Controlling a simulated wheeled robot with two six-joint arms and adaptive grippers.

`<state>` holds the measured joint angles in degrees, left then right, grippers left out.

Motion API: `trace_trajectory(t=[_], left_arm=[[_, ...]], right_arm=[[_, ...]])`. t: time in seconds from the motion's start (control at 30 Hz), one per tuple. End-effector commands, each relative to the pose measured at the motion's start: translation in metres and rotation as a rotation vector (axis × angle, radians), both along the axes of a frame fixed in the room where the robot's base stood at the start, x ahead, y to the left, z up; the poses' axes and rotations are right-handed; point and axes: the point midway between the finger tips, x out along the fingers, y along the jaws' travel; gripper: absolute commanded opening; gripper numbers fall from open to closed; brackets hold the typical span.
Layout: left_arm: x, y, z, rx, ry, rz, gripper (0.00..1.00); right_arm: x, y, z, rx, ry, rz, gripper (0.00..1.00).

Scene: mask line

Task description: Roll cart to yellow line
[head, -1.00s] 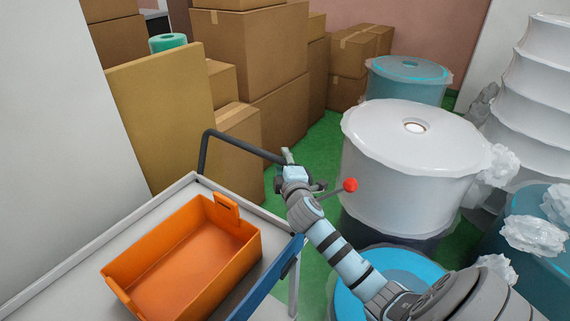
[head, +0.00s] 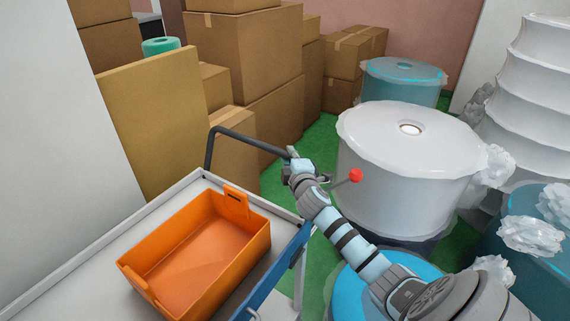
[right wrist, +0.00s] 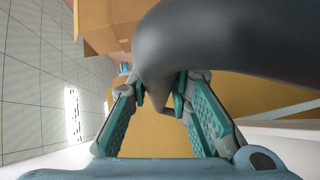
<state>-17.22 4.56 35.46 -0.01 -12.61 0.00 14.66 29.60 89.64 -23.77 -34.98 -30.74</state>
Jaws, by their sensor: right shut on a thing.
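The cart (head: 75,249) has a pale grey top and a blue edge and fills the lower left of the head view. Its dark bent handle (head: 252,141) rises at the far end. My right gripper (head: 297,164) is at the handle's right part. In the right wrist view the fingers (right wrist: 165,105) are closed around the thick dark handle bar (right wrist: 230,40), which hides part of the grip. My left gripper is not in view. No yellow line shows in either view.
An open orange bin (head: 205,255) sits on the cart. Cardboard boxes (head: 245,55) and a tan panel (head: 155,120) stand beyond. A large white wrapped roll (head: 405,165) and a blue one (head: 405,80) stand right. Green floor (head: 320,145) shows between boxes and rolls.

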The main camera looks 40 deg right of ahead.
Motion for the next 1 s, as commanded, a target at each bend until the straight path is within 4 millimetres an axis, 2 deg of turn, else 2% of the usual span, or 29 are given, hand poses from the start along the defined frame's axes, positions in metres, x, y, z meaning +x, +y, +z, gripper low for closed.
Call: trace_trajectory(t=[0.17,0.2,0.3,0.67,0.77,1.0], left_arm=[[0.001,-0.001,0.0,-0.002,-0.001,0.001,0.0],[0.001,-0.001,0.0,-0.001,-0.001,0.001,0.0],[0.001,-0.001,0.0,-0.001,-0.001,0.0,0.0],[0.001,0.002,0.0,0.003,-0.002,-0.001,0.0],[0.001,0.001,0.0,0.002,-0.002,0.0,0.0],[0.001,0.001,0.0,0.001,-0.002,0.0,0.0]], right_arm=[[0.0,0.003,-0.006,0.012,0.007,0.004,0.0],[0.0,0.003,-0.006,0.012,0.007,0.004,0.24],[-0.001,0.003,-0.006,0.012,0.006,0.003,0.4],[-0.005,0.004,-0.005,0.01,0.007,0.003,0.4],[-0.019,0.012,-0.002,0.008,0.007,0.004,0.4],[-0.078,0.043,0.006,0.009,0.008,0.005,0.4]])
